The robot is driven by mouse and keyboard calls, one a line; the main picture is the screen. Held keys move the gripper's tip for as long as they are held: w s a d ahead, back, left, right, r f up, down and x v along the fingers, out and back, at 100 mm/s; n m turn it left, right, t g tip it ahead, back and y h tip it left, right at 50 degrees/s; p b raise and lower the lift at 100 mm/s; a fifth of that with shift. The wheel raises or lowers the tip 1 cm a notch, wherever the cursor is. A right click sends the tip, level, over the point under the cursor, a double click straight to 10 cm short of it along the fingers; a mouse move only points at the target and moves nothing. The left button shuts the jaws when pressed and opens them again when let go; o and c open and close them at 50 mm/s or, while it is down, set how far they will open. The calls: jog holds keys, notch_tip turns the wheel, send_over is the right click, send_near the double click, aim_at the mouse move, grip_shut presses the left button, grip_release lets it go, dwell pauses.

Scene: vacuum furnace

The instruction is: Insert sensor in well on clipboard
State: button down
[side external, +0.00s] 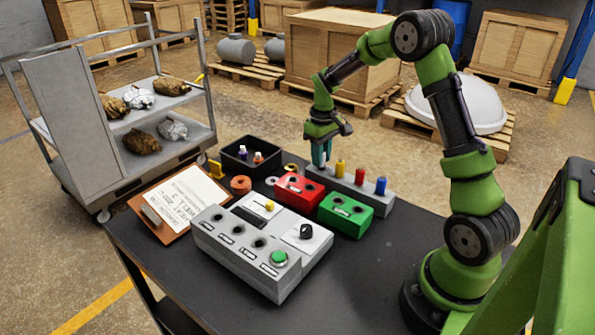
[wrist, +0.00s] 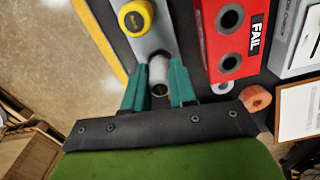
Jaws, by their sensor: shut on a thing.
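My gripper (side external: 321,158) points down at the left end of the grey sensor rack (side external: 372,195). In the wrist view its teal fingers (wrist: 158,88) are shut on a grey cylindrical sensor (wrist: 158,70), at the rack's end; I cannot tell whether it still sits in its hole. Yellow (side external: 339,167), red (side external: 359,176) and blue (side external: 381,186) sensors stand upright in the rack. The clipboard (side external: 148,214) lies at the table's left with a printed sheet; its writing is too small to read surely. The grey test box (side external: 237,262) has several dark wells along its sloped front.
A red box (side external: 299,190), labelled FAIL in the wrist view, and a green box (side external: 345,214) stand between rack and test box. A black bin (side external: 250,158) with small bottles and an orange tape roll (side external: 241,184) lie behind. The table's front right is clear.

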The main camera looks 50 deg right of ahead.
jog(key=r, duration=0.8)
jog(key=shift+w+a+r, duration=0.2)
jog(key=shift+a+r, duration=0.2)
jog(key=w+a+n, duration=0.2)
jog(key=a, duration=1.4)
jog(key=w+a+f+n, duration=0.1)
jog(key=w+a+n, duration=0.1)
jog(key=a, duration=1.3)
jog(key=shift+w+a+n, duration=0.3)
jog(key=shift+a, duration=0.1)
jog(key=shift+f, duration=0.3)
jog(key=shift+f, duration=1.1)
jog(key=shift+f, duration=0.5)
jog(key=shift+f, duration=0.35)
jog(key=shift+f, duration=0.3)
